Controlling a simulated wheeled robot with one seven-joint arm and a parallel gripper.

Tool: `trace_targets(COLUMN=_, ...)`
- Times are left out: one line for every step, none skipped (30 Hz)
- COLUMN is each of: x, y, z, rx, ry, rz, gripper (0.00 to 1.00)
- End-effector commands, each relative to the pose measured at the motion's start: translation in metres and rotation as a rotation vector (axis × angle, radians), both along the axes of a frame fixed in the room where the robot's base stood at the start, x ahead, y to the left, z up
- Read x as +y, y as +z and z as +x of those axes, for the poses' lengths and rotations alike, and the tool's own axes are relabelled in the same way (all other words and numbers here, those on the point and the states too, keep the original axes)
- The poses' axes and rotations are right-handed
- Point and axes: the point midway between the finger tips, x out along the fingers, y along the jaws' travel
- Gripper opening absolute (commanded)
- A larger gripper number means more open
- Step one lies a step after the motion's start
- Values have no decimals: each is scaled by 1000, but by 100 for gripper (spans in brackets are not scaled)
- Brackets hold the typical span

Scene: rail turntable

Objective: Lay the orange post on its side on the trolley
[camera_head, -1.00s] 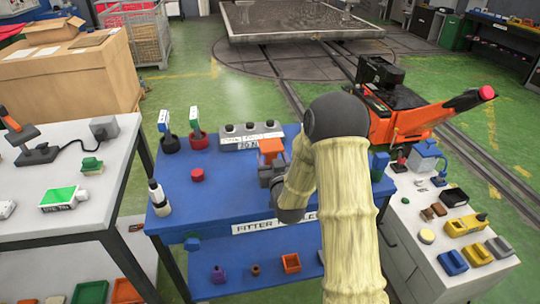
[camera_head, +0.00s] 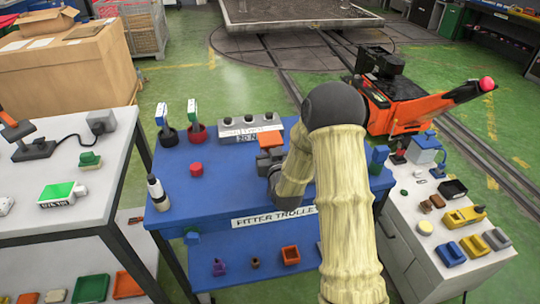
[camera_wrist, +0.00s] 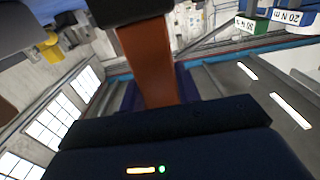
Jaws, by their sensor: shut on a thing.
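The orange post (camera_head: 269,139) is held in my gripper (camera_head: 270,157) over the back right part of the blue trolley (camera_head: 228,188). In the head view it shows as a short orange block beyond the jaws, in front of the right end of the grey control box. In the wrist view the orange post (camera_wrist: 150,62) extends away from the dark gripper body. My gripper is shut on it. My arm hides the trolley's right part, and I cannot tell whether the post touches the trolley top.
On the trolley are a grey control box (camera_head: 238,129), a red knob (camera_head: 196,169), a white-and-black bottle (camera_head: 158,193) and two handled tools in round holders (camera_head: 194,120). Benches flank the trolley. The top's front middle is clear.

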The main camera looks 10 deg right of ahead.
Motion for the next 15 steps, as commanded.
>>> trace_targets(x=0, y=0, z=0, rx=0, ry=0, rz=0, gripper=0)
trace_targets(x=0, y=0, z=0, rx=0, ry=0, rz=0, gripper=0)
trace_targets(x=0, y=2, z=0, rx=-5, ry=0, rz=0, gripper=0)
trace_targets(x=0, y=2, z=0, rx=-5, ry=0, rz=0, gripper=0)
trace_targets(x=0, y=2, z=0, rx=-5, ry=0, rz=0, gripper=0)
trace_targets(x=0, y=2, z=0, rx=-4, ry=0, rz=0, gripper=0)
trace_targets(x=0, y=2, z=0, rx=-4, ry=0, rz=0, gripper=0)
trace_targets(x=0, y=2, z=0, rx=-4, ry=0, rz=0, gripper=0)
trace_targets(x=0, y=2, z=0, rx=-4, ry=0, rz=0, gripper=0)
trace_targets(x=0, y=3, z=1, rx=-5, ry=0, rz=0, gripper=0)
trace_targets(x=0, y=4, z=1, rx=-5, ry=0, rz=0, gripper=0)
trace_targets(x=0, y=6, z=1, rx=-5, ry=0, rz=0, gripper=0)
trace_targets(x=0, y=7, z=1, rx=-6, ry=0, rz=0, gripper=0)
trace_targets(x=0, y=10, z=1, rx=-7, ry=0, rz=0, gripper=0)
trace_targets(x=0, y=14, z=1, rx=-8, ry=0, rz=0, gripper=0)
